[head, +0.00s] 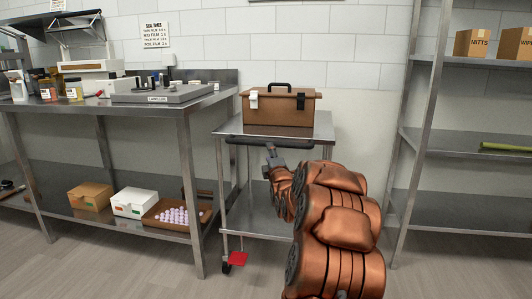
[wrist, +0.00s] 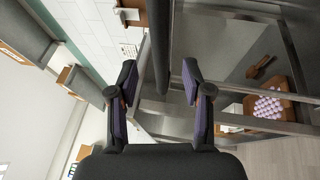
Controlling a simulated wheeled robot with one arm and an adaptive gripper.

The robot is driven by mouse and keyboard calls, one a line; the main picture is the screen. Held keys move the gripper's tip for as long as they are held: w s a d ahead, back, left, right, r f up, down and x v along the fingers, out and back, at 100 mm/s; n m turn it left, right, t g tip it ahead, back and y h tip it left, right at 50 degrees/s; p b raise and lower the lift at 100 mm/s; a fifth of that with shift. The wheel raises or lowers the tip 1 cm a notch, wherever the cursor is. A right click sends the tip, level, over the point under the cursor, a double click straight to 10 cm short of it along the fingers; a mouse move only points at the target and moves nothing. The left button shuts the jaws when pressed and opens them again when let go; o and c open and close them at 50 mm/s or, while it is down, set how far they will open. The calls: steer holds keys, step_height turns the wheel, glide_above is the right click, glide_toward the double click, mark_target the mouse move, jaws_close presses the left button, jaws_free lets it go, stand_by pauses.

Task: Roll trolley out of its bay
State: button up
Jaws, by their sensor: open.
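The trolley (head: 320,128) is a steel cart with a top shelf and a lower shelf, standing between the workbench and the tall rack. A black handle bar (head: 246,141) runs along its front edge. A brown case (head: 275,112) with a black handle sits on top. A red pedal (head: 236,258) is low at its front left leg. My gripper (head: 271,155) is at the handle, partly hidden by my copper arm. In the wrist view my gripper (wrist: 159,80) is open, with the black bar (wrist: 160,45) showing between its fingers; contact cannot be told.
The steel workbench (head: 185,103) stands close on the trolley's left, with a tray of pale pieces (head: 178,213) on its lower shelf. The tall rack (head: 423,105) stands on the right. The wall is behind. Open floor (head: 150,270) lies in front.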

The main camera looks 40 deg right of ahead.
steer(key=shift+b+x, duration=1)
steer(key=shift+x, duration=2.8)
jaws_close()
